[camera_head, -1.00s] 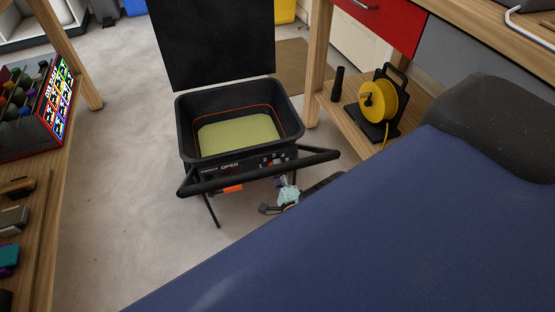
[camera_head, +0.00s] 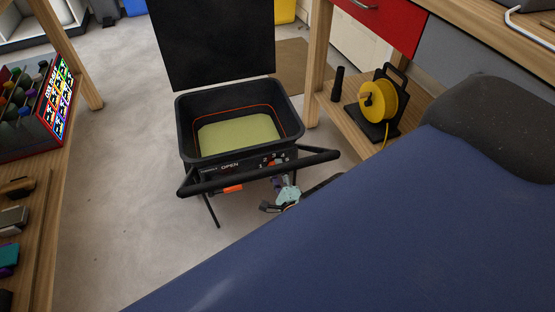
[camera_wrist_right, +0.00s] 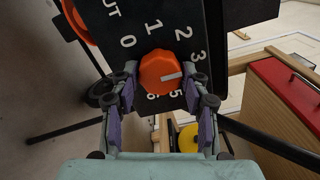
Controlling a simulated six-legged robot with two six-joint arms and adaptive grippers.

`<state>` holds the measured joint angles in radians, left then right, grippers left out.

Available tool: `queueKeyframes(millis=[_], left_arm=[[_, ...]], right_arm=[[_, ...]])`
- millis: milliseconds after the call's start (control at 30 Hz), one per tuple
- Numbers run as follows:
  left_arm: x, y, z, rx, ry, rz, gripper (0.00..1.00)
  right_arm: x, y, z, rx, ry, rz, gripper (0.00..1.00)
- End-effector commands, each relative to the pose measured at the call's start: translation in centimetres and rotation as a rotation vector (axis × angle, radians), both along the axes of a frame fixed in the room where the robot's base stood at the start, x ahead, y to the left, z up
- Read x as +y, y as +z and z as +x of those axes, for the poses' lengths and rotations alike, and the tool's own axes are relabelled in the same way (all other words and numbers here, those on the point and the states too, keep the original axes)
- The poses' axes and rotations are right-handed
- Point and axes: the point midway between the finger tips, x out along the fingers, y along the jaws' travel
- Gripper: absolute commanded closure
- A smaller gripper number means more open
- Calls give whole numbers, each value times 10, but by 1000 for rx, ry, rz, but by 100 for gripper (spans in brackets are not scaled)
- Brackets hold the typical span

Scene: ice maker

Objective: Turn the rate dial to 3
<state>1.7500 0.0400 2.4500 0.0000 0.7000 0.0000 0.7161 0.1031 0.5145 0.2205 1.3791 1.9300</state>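The orange rate dial (camera_wrist_right: 160,72) sits on a black panel with white numerals around it, in the right wrist view. Its white pointer mark points right, just below the 3 (camera_wrist_right: 197,55), toward where a finger hides the panel. My right gripper (camera_wrist_right: 162,84) is open, with one finger on each side of the dial and gaps showing. In the head view my right gripper (camera_head: 284,190) is at the front of the black hopper (camera_head: 240,108), below the numbered panel. The dial is small there and partly hidden. My left gripper is not in view.
A black push bar (camera_head: 245,178) crosses the hopper's front, close to my right gripper. An orange piece (camera_head: 233,189) is below the bar. A wooden bench with a yellow cable reel (camera_head: 378,101) stands to the right. Floor is clear at left.

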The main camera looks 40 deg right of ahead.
Motion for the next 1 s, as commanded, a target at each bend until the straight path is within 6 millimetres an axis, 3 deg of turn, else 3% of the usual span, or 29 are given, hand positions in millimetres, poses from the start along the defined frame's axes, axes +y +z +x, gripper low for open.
queueKeyframes(millis=[200,633,867,1000], left_arm=[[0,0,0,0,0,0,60],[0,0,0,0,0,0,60],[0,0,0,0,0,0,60],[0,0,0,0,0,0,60]], right_arm=[[0,0,0,0,0,0,33],[1,-1,-5,1,-1,-1,33],[8,-1,-26,2,0,0,33],[14,-3,-48,5,0,1,33]])
